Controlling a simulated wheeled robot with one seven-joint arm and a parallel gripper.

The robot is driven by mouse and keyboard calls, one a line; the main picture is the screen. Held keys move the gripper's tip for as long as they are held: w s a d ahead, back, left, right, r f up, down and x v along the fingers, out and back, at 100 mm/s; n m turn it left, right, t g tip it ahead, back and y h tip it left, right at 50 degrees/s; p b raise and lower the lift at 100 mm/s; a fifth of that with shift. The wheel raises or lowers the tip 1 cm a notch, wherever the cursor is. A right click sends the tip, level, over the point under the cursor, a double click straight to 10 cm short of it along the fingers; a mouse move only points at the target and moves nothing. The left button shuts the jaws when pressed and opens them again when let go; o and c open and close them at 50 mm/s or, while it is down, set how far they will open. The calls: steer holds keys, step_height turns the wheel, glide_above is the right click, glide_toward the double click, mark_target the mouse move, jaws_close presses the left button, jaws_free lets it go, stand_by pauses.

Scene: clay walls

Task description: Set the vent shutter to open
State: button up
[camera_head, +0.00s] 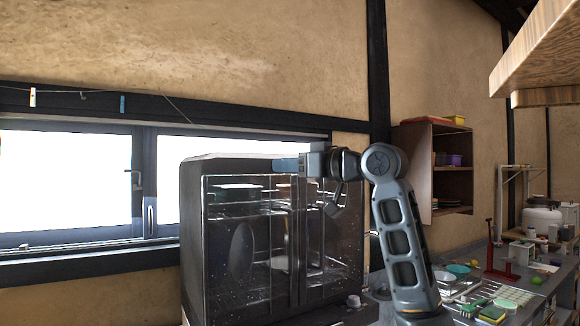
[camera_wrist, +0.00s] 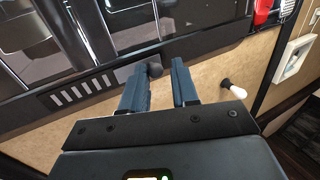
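The vent shutter (camera_wrist: 82,91) shows in the wrist view as a dark strip with several pale slots along the lower edge of a dark cabinet front. A round dark knob (camera_wrist: 155,70) sits to the right of the slots. My gripper (camera_wrist: 158,78) has its two blue fingers apart, with the knob seen between and just beyond their tips. I cannot tell whether either finger touches it. In the head view my gripper (camera_head: 288,164) is in front of the upper part of the glass-fronted cabinet (camera_head: 235,279); the vent cannot be made out there.
A white bulb-shaped knob (camera_wrist: 232,87) is right of the fingers. A window (camera_head: 65,180) is behind the cabinet on the left. A cluttered counter (camera_head: 480,275) lies to the right, below a wooden wall shelf (camera_head: 412,165). A wooden board (camera_head: 540,55) overhangs at upper right.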

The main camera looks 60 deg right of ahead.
steer(key=s+a+b, duration=0.1)
steer(key=s, duration=0.6)
steer(key=shift+s+b, duration=0.35)
steer(key=shift+a, duration=0.1)
